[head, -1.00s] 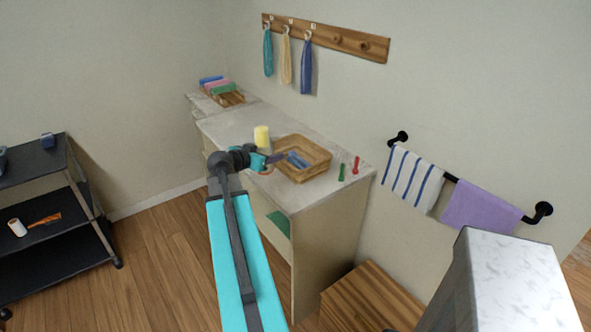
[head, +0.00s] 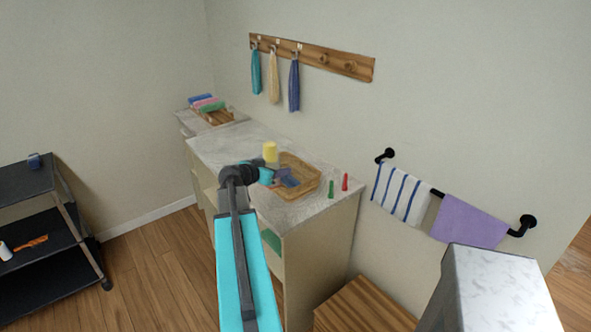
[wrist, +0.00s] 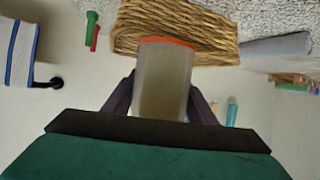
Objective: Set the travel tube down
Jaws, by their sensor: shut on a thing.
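The travel tube (wrist: 162,80) is a pale, greyish see-through cylinder with an orange rim. It shows in the wrist view between the two dark fingers of my gripper (wrist: 160,100), which is shut on it. In the wrist view the tube's orange-rimmed end overlaps the wicker basket (wrist: 205,35). I cannot tell if they touch. In the head view my gripper (head: 287,178) is at the near left side of the basket (head: 308,186), over the counter. The tube cannot be made out clearly there.
Striped (head: 401,193) and purple (head: 468,220) towels hang on a wall bar.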

